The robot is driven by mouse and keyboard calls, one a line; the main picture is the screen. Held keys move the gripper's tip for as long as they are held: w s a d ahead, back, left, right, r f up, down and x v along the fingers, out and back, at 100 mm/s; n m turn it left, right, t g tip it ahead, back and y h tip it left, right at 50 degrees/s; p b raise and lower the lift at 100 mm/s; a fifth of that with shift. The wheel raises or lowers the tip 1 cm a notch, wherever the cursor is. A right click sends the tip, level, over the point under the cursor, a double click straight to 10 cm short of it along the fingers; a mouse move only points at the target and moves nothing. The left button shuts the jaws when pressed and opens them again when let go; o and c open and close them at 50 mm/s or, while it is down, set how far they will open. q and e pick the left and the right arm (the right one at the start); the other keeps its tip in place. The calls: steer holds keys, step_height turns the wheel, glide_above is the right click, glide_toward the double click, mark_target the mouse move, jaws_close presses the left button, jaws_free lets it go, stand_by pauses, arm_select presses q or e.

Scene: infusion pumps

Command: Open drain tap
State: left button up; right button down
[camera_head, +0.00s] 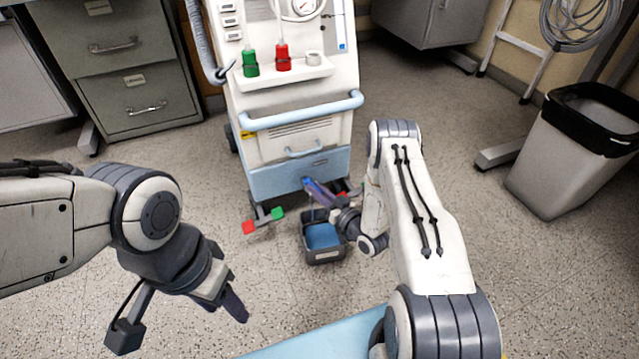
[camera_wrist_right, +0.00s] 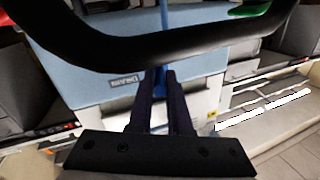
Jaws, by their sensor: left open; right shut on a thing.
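The white and light-blue medical machine (camera_head: 300,80) stands at the top centre. A small blue drain tap (camera_head: 306,181) shows low on its front. My right gripper (camera_head: 312,187) reaches it and is shut on it. In the right wrist view a blue stem (camera_wrist_right: 159,78) shows between my two dark fingers (camera_wrist_right: 160,82); most of the tap is hidden. A dark container (camera_head: 325,256) with blue inside stands on the floor just below my right gripper. My left gripper (camera_head: 226,302) is open and empty at the lower left, away from the machine.
A light-blue handle bar (camera_head: 301,110) crosses the machine's front. Grey cabinets (camera_head: 115,70) stand at the left, a waste bin (camera_head: 573,150) at the right. A light-blue surface (camera_head: 315,338) is at the bottom.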

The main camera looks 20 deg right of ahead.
steer(key=shift+s+a+m+h+p, duration=0.1)
steer(key=shift+a+m+h+p, duration=0.2)
steer(key=shift+m+h, duration=0.3)
steer(key=c, duration=0.8)
jaws_free()
steer(key=shift+d, duration=0.1)
steer(key=shift+c, duration=0.2)
steer(key=p+v, duration=0.5)
steer(key=v, duration=0.5)
steer(key=shift+s+f, duration=0.2)
steer(key=shift+s, duration=0.1)
